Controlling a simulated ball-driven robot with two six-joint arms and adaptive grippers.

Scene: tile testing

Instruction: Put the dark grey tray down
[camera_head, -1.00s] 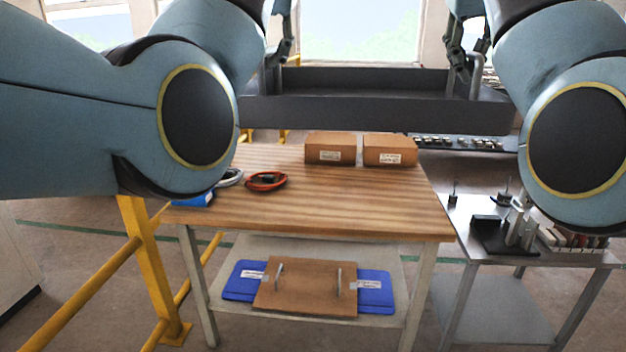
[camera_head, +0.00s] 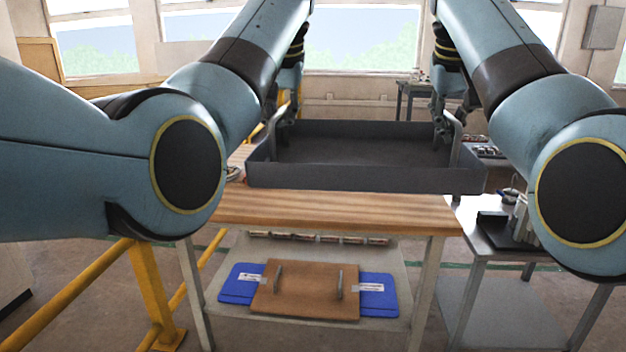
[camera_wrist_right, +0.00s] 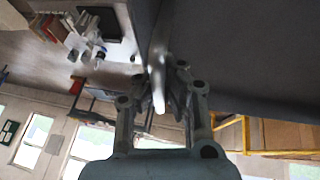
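The dark grey tray (camera_head: 365,177) is a wide, shallow, empty box with a metal handle at each end. It looks level and hangs over or rests on the wooden-topped table (camera_head: 330,210); I cannot tell if its underside touches. My left gripper (camera_head: 278,128) is at the left handle and appears shut on it, its fingertips small here. My right gripper (camera_head: 445,128) is at the right handle. In the right wrist view, the right gripper's fingers (camera_wrist_right: 163,88) close around the silver handle (camera_wrist_right: 158,60) beside the tray's dark wall (camera_wrist_right: 230,50). The tray hides most of the tabletop.
A brown board (camera_head: 305,290) with two handles lies over a blue case (camera_head: 378,295) on the lower shelf. A metal side table (camera_head: 480,245) with tools stands at right. A yellow railing (camera_head: 150,290) runs at left. A front strip of tabletop is bare.

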